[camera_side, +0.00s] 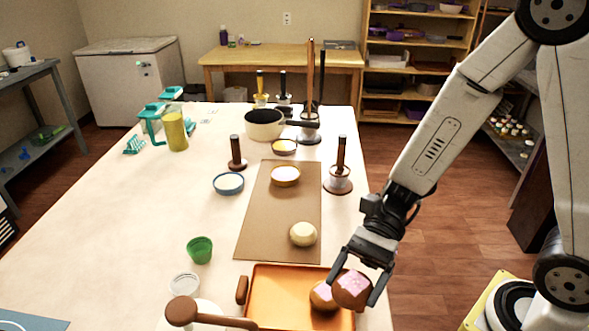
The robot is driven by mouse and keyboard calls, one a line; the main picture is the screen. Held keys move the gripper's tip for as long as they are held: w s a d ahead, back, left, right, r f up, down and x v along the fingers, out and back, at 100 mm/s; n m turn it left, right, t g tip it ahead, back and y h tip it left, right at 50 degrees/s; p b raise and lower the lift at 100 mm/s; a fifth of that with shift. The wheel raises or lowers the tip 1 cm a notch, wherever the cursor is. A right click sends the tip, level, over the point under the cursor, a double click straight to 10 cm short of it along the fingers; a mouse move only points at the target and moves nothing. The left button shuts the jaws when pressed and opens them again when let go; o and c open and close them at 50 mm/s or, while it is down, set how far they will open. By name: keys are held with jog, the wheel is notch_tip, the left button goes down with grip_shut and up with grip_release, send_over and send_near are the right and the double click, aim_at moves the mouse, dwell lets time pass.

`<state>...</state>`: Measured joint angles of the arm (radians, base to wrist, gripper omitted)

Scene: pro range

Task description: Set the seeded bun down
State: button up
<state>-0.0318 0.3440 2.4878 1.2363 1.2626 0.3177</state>
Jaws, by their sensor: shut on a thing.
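My gripper (352,290) is shut on a round brown bun (350,287) with a pink patch on top. Seeds cannot be made out on it at this size. The held bun is over the right part of an orange tray (275,290), near its right edge. A second brown bun (320,300) with pink on top sits on the tray just left of the held one and is partly covered by it. I cannot tell whether the two buns touch, or whether the held bun rests on the tray.
A pale round ball (303,234) lies on the brown board (256,235) behind the tray. A green cup (200,249) and a glass jar (185,285) are to the left.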

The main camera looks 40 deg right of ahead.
jog(key=w+a+f, duration=0.4)
jog(key=w, duration=0.4)
send_over(276, 308)
jog(key=s, duration=0.2)
jog(key=f, duration=0.4)
jog(key=shift+w+d, duration=0.25)
jog(key=shift+d, duration=0.1)
jog(key=shift+w+a+f, duration=0.25)
jog(key=shift+w+f, duration=0.3)
jog(key=shift+f, duration=0.1)
jog(key=shift+w+a+f, duration=0.15)
jog(key=shift+w+f, duration=0.05)
jog(key=shift+f, duration=1.65)
jog(key=shift+f, duration=0.1)
